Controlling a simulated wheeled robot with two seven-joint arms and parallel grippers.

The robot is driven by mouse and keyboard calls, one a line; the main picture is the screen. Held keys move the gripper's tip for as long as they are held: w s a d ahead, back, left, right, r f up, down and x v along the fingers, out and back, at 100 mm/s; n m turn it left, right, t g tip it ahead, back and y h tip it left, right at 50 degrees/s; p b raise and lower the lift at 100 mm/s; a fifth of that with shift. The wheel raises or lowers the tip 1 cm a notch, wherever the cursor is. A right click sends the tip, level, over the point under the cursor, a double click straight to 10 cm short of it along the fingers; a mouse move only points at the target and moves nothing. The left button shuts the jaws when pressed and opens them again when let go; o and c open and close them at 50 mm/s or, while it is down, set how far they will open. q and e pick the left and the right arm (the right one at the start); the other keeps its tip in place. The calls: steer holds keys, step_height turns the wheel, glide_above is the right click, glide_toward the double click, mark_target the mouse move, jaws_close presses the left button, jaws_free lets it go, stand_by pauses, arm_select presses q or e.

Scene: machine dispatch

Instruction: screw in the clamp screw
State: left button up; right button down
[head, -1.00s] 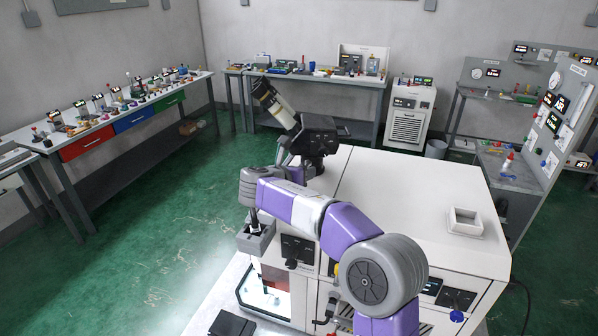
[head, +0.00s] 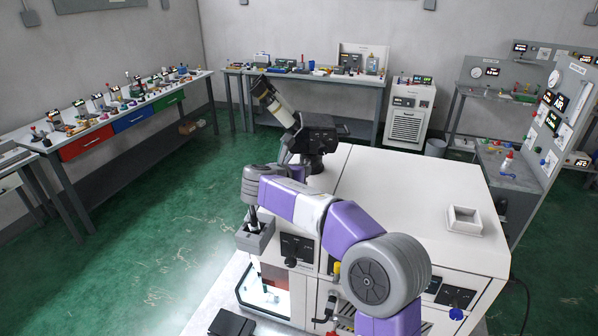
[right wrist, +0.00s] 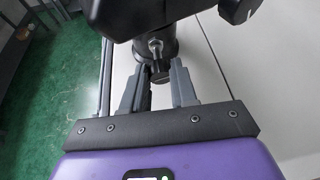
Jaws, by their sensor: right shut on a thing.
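The clamp screw (right wrist: 156,48) shows in the right wrist view as a silver shaft with a dark end, below the black clamp collar of the scope mount. My right gripper (right wrist: 160,76) is shut on the screw's dark end, one grey finger on each side. How deep the screw sits in the collar I cannot tell. In the head view the black mount (head: 318,140) with its tilted cream-and-black scope tube (head: 273,104) stands at the far left corner of the machine top. There my purple arm hides the screw. My left gripper is not in view.
The white machine top (head: 400,190) is mostly clear, with a small square white tray (head: 464,220) at right. Cluttered benches stand along the walls, away from the arm.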

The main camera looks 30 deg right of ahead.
steer(key=shift+s+m+t+y+b, duration=0.1)
steer(key=shift+m+t+y+b, duration=0.45)
steer(key=shift+m+b, duration=0.3)
steer(key=shift+s+d+m+t+y+b, duration=0.15)
steer(key=shift+m+t+y+b, duration=0.45)
steer(key=shift+m+b, duration=0.65)
steer(key=shift+t, duration=0.25)
steer(key=c, duration=0.9)
jaws_free()
steer(key=shift+o, duration=0.2)
steer(key=shift+b+v, duration=0.5)
steer(key=shift+v, duration=3.3)
